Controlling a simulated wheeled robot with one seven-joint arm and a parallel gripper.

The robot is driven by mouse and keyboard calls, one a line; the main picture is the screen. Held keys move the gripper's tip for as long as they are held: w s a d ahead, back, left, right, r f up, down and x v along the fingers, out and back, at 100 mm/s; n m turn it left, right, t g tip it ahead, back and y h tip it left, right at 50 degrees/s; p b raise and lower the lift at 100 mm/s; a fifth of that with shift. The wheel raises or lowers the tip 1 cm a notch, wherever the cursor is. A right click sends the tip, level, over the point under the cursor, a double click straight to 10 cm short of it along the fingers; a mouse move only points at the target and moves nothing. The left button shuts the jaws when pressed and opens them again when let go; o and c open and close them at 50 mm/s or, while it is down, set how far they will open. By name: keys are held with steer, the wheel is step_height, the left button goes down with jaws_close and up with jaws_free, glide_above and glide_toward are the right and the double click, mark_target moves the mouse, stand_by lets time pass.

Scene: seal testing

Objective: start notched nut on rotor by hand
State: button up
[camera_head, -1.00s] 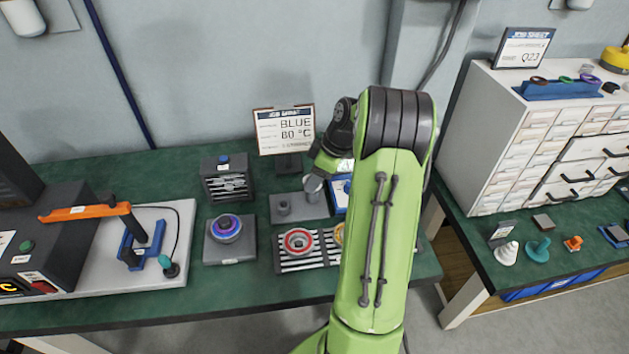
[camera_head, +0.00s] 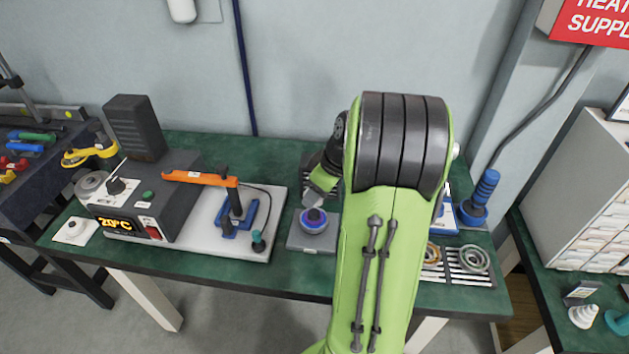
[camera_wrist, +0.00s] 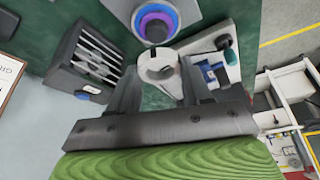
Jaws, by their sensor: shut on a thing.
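The rotor (camera_head: 313,221), with blue and purple rings, sits on a grey square block (camera_head: 300,243) on the green bench. It also shows at the top of the wrist view (camera_wrist: 155,24). My gripper (camera_wrist: 160,80) is shut on a light grey round part, which I take for the notched nut (camera_wrist: 158,64); its notches are not clear. In the head view my gripper (camera_head: 312,197) is just above and behind the rotor, partly hidden by my arm. The nut appears apart from the rotor, though the gap is hard to judge.
A heater box (camera_head: 150,195) with an orange lever (camera_head: 200,178) stands left of the rotor. A slotted grey rack (camera_wrist: 88,62) is close beside my gripper in the wrist view. Ring parts (camera_head: 474,258) lie on a striped tray at right, partly behind my arm.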

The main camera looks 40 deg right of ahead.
mark_target(317, 211)
steer(key=shift+a+f, duration=0.15)
steer(key=shift+f, duration=0.05)
step_height(317, 211, down, 4)
steer(key=b, duration=0.3)
steer(key=shift+f+b, duration=0.15)
steer(key=shift+b, duration=0.2)
steer(key=shift+d+r+n+y+p, duration=0.2)
steer(key=shift+r+n+y+p, duration=0.1)
steer(key=shift+n+p, duration=0.35)
steer(key=shift+d+n+g+y+p, duration=0.1)
steer(key=shift+n+g+y+p, duration=0.2)
steer(key=shift+n, duration=0.65)
steer(key=n, duration=0.2)
steer(key=n+g+y+p, duration=0.1)
steer(key=n, duration=0.1)
steer(key=shift+w+d+n, duration=0.15)
steer(key=shift+d+n, duration=0.05)
steer(key=shift+n, duration=0.2)
steer(key=n, duration=0.2)
steer(key=n+g, duration=0.1)
steer(key=n, duration=0.1)
steer(key=shift+w+g+y, duration=0.1)
steer(key=shift+g+y, duration=0.2)
steer(key=shift+y, duration=0.1)
steer(key=shift+f, duration=0.5)
